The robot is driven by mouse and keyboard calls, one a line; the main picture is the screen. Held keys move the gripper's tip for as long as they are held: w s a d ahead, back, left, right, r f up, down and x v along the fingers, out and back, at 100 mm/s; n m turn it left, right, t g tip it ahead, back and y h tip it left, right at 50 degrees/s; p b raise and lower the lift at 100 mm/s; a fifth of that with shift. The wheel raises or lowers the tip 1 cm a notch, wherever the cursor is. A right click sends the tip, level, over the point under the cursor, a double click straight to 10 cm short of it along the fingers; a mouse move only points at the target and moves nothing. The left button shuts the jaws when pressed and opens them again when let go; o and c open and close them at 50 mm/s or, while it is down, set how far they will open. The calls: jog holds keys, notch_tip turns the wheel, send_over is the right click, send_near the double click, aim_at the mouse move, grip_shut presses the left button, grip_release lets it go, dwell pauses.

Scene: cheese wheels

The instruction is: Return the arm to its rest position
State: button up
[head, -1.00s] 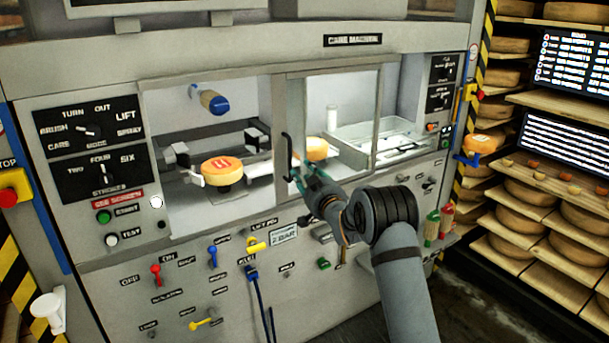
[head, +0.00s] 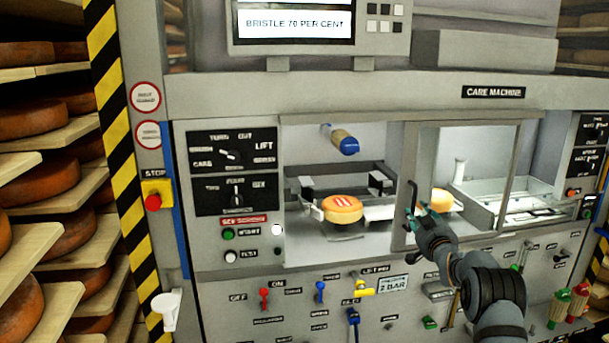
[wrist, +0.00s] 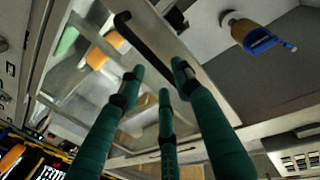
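My arm (head: 497,300) reaches up from the lower right of the head view. My gripper (head: 418,214) is at the black handle (head: 412,196) of the care machine's sliding glass door (head: 462,165). In the wrist view my gripper (wrist: 158,82) shows several green fingers spread apart, with nothing seen held between them. The black handle (wrist: 150,42) passes just beyond the fingertips; I cannot tell whether they touch.
A cheese wheel (head: 342,209) sits on the support inside the machine's open left bay. Another cheese (head: 441,200) shows behind the door glass. Knobs and levers (head: 264,298) line the panel below. Cheese shelves (head: 60,190) stand at the left.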

jog(key=shift+w, duration=2.25)
